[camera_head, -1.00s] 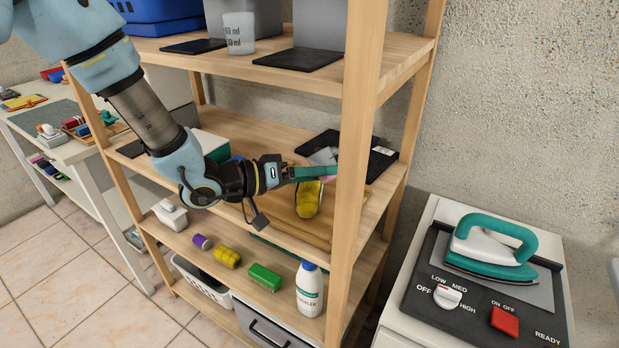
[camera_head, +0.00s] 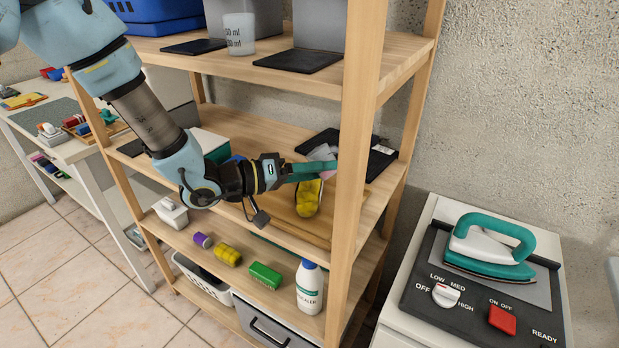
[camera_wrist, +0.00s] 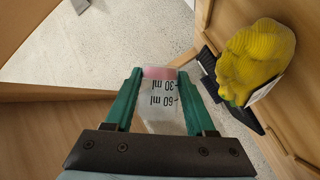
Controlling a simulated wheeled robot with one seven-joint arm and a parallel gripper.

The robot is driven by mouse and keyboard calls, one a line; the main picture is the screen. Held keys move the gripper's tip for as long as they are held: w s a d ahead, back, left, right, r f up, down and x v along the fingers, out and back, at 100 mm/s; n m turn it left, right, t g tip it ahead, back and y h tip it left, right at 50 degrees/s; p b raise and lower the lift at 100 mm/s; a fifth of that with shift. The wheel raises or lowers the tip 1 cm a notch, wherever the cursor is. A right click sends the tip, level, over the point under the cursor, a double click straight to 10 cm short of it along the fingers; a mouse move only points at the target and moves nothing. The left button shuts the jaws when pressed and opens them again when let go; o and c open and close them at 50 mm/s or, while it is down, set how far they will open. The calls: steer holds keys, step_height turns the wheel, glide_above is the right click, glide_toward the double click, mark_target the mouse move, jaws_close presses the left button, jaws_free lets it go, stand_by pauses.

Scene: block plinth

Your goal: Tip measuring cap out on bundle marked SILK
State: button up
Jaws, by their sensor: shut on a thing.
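My gripper (camera_head: 322,170) is shut on a clear measuring cap (camera_wrist: 160,105) with 30 ml and 60 ml marks. Pink contents show at the cap's far end in the wrist view, next to the 30 ml mark. The head view mostly hides the cap behind my fingers and the shelf post. A yellow bundle (camera_head: 307,200) lies on the middle shelf just below my fingers; it also shows at the right of the wrist view (camera_wrist: 256,62). I cannot read SILK on either bundle.
The shelf's front post (camera_head: 355,130) stands close beside my fingertips. A black tray (camera_head: 384,158) lies behind. Another measuring cup (camera_head: 239,33) stands above. An iron (camera_head: 490,245) rests on the right cabinet.

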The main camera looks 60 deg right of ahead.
steer(key=shift+r, duration=0.15)
steer(key=shift+f+n+g+h, duration=0.3)
steer(key=shift+f+n+g, duration=0.15)
steer(key=shift+n, duration=0.45)
stand_by(0.4)
steer(key=shift+w+r+n+g+h+p, duration=0.1)
steer(key=shift+r+n+g+h+p, duration=0.2)
steer(key=shift+n, duration=0.5)
steer(key=shift+w+r+n+g+h+p, duration=0.1)
steer(key=shift+r+n+h+p, duration=0.25)
steer(key=shift+n, duration=0.45)
stand_by(2.5)
steer(key=shift+w+f+n+h+b, duration=0.15)
steer(key=shift+f+n+h+b, duration=0.15)
steer(key=shift+n, duration=0.5)
stand_by(1.3)
